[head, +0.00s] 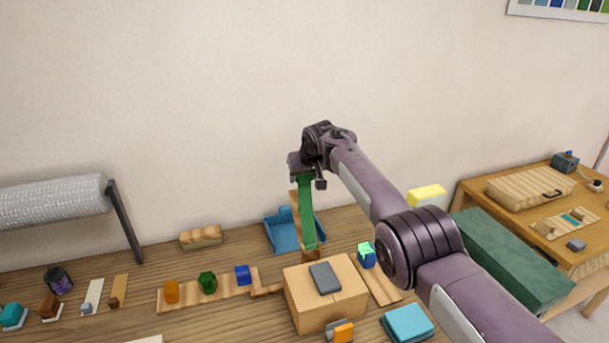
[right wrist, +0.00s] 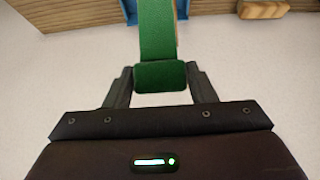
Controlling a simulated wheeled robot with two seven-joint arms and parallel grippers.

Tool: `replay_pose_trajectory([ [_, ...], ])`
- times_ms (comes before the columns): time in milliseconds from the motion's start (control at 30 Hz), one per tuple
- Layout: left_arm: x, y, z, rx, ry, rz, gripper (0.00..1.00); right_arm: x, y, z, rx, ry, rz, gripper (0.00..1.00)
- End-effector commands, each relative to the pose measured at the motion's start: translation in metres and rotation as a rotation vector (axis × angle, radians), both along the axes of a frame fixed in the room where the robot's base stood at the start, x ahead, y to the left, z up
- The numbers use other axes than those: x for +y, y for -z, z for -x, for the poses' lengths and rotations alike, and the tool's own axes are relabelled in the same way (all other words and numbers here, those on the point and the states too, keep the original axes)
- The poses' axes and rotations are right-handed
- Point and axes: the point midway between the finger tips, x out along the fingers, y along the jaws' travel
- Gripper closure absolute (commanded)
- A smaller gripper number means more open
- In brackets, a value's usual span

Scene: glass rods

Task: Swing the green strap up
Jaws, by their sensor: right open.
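The green strap (head: 307,212) stands upright behind the cardboard box, its lower end at a small wooden block (head: 310,255). My right gripper (head: 304,172) is at the strap's top end, pointing down. In the right wrist view the strap (right wrist: 158,35) runs away from me, and its thick near end lies between the fingers of my open right gripper (right wrist: 160,88). My left gripper is not in view.
A cardboard box (head: 347,304) with a grey slab (head: 324,279) on top stands in front of the strap. A blue tray (head: 281,236) lies behind it. A wooden strip with coloured blocks (head: 222,291) is to the left. A side table (head: 561,256) stands right.

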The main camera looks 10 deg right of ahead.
Motion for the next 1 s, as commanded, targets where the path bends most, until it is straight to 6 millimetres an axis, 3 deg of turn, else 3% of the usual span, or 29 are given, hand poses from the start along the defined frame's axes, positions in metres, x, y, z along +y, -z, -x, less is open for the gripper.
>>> replay_pose_trajectory([
  [133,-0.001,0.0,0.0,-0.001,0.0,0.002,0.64,0.0,0.0,0.0,-0.001,-0.001,0.0,0.31],
  [567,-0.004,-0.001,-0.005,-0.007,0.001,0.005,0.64,-0.001,-0.005,0.001,-0.003,-0.002,-0.002,0.31],
  [833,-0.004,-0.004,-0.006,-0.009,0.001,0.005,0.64,-0.002,-0.022,0.015,-0.002,-0.002,0.004,0.31],
  [1000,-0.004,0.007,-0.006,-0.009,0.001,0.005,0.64,-0.001,-0.039,0.027,-0.004,-0.004,0.0,0.31],
])
